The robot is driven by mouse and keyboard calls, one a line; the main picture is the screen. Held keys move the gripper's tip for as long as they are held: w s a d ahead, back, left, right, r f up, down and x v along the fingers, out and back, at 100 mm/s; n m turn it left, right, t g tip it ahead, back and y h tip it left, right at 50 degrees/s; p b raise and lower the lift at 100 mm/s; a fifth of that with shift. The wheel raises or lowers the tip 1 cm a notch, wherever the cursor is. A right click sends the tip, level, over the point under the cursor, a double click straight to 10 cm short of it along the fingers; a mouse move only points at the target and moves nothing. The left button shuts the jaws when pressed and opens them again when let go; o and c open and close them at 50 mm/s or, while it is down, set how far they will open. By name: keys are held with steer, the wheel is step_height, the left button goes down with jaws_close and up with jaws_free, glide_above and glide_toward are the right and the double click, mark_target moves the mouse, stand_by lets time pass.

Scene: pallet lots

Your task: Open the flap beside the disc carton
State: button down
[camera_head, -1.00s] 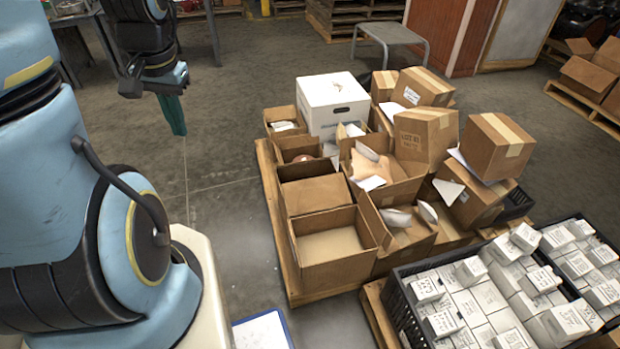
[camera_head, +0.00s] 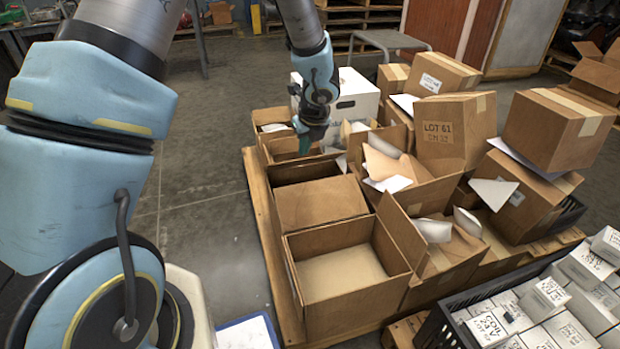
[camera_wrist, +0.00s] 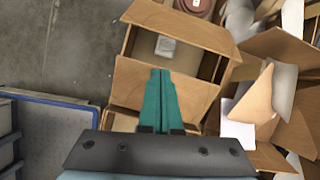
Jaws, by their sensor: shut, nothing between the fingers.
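The disc carton (camera_head: 286,150) stands in the left column of cartons on the pallet, partly hidden by my gripper. A reddish round disc (camera_wrist: 196,7) shows at the top edge of the wrist view. Beside it, on the near side, is a carton with a flat tan flap (camera_head: 320,204) over its near part and a dark gap behind that. In the wrist view this carton's opening (camera_wrist: 203,64) holds a small white box (camera_wrist: 165,47). My gripper (camera_head: 304,146) is shut and empty, its green fingers (camera_wrist: 160,76) over this carton. I cannot tell whether they touch the flap.
An empty open carton (camera_head: 342,275) stands nearest on the pallet (camera_head: 262,215). Cartons with loose papers and stacked closed cartons (camera_head: 452,125) crowd the right. A white box (camera_head: 357,101) stands behind. Bare floor (camera_head: 205,190) lies left of the pallet.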

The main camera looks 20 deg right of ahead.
mark_target(310, 159)
steer(key=w+d+f+m+b, duration=0.1)
steer(key=w+d+f+b, duration=0.1)
steer(key=f, duration=0.5)
steer(key=w+d+f+m+b, duration=0.1)
steer(key=w+d+f+b, duration=0.15)
steer(key=f, duration=0.35)
steer(key=shift+w+a+r+h+p, duration=0.1)
steer(key=shift+w+r, duration=0.2)
steer(key=shift+r, duration=0.25)
steer(key=shift+w+r+h+p, duration=0.15)
steer(key=shift+w+r, duration=0.1)
steer(key=shift+r, duration=0.35)
steer(key=shift+w+a+r+h+p, duration=0.1)
steer(key=shift+w+r, duration=0.2)
steer(key=shift+r, duration=0.25)
steer(key=shift+r, duration=0.1)
